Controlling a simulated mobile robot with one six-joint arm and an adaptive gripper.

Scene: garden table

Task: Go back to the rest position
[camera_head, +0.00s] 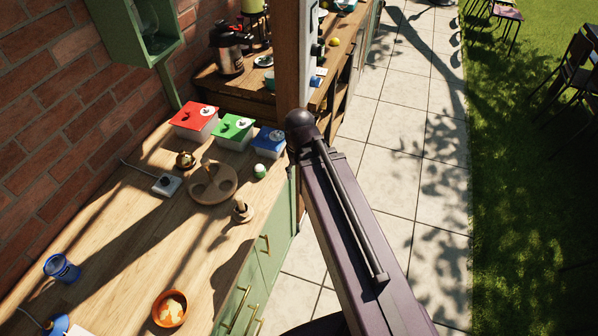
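My arm's dark link extends up from the bottom right of the head view and ends in a rounded joint beside a wooden post. My gripper does not show in this view. The wooden counter (135,240) lies to the left of the arm. A round wooden board with recesses (213,186) is on the counter, with a small green-and-white thing (260,171) to its right.
Red (195,115), green (233,127) and blue (269,140) lidded boxes stand at the counter's back. An orange bowl (170,308) and blue cup (62,268) are nearer. The wooden post (296,55) rises beside my arm. The paved floor (425,160) at right is clear.

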